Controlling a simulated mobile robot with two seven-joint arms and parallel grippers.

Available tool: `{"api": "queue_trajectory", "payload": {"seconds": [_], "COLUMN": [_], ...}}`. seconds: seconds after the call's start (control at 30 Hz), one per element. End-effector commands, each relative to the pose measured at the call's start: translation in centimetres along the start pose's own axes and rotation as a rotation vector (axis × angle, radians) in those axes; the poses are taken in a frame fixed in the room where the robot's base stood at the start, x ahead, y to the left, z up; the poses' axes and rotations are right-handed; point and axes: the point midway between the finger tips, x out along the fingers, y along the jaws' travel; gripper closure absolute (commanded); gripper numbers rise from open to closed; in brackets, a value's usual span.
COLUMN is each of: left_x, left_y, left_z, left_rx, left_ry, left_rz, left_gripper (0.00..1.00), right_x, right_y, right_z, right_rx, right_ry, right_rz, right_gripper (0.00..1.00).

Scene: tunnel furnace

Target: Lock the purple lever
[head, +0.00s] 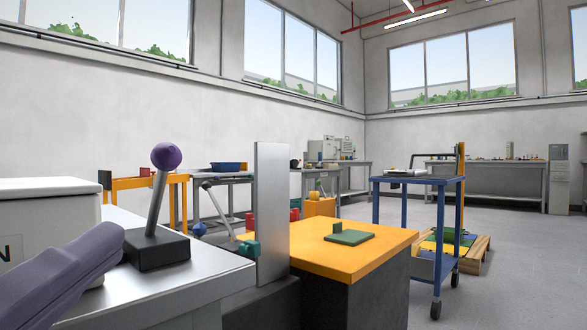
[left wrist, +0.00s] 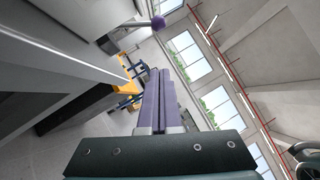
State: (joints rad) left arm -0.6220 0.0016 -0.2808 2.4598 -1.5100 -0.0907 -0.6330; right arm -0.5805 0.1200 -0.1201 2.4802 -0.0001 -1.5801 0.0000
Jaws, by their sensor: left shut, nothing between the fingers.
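The purple lever (head: 157,200) has a round purple knob on a grey rod that rises from a black base (head: 158,250) on a metal counter (head: 190,278). The rod leans slightly to the right at the top. My left gripper (head: 112,236) comes in from the lower left, with its purple fingers just left of the black base and below the knob. In the left wrist view, my left gripper (left wrist: 158,78) has its fingers together with nothing between them. The knob (left wrist: 158,22) shows beyond the fingertips near the top, apart from them. My right gripper is not in view.
A white box (head: 50,215) stands on the counter at the left. An upright grey panel (head: 271,210) stands at the counter's right end. Beyond it are an orange-topped table (head: 375,250) and a blue cart (head: 415,183). Open floor lies at the right.

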Motion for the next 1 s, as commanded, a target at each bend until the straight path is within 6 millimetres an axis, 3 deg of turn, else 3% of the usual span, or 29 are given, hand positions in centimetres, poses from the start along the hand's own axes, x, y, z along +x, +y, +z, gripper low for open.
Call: {"api": "queue_trajectory", "payload": {"seconds": [0.2, 0.5, 0.7, 1.0], "left_x": [4.1, 9.7, 11.3, 11.7], "left_y": [-0.8, -0.6, -0.3, 0.0], "left_z": [0.4, 0.8, 2.5, 3.0], "left_rx": [0.003, 0.005, 0.004, 0.0], "left_ry": [-0.002, -0.002, -0.001, -0.002], "left_rz": [-0.003, -0.001, -0.001, 0.001], "left_gripper": [1.0, 1.0, 1.0, 1.0], "right_x": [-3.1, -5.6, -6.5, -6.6], "right_y": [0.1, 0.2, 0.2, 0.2], "right_z": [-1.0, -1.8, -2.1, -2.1], "right_rx": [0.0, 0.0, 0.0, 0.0], "right_ry": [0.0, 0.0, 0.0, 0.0], "right_rz": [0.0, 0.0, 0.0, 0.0], "right_gripper": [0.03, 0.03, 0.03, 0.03]}}
